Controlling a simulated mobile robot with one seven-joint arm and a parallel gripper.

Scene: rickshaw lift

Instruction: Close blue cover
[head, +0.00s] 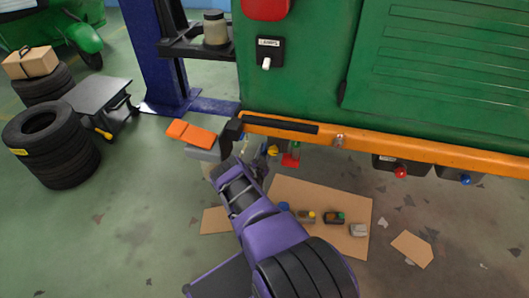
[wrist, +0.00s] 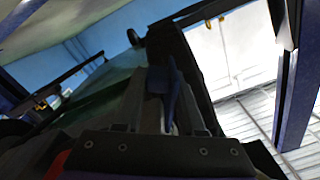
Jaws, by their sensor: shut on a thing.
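My gripper (wrist: 165,105) reaches up under the green rickshaw body in the wrist view, its fingers closed around a dark blue flat piece (wrist: 174,88). This piece may be the blue cover, but the dark picture leaves that unsure. In the head view my gripper (head: 258,166) is below the left end of the orange bumper (head: 430,161), and the fingertips and held piece are hard to make out. A blue knob (head: 466,180) under the bumper at the right is apart from my gripper.
A red knob (head: 400,173) hangs under the bumper. A cardboard sheet (head: 335,194) with several small parts lies on the floor below. An orange-topped box (head: 192,133) stands left of my gripper. Stacked tires (head: 50,150) and a blue lift post (head: 158,50) are further left.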

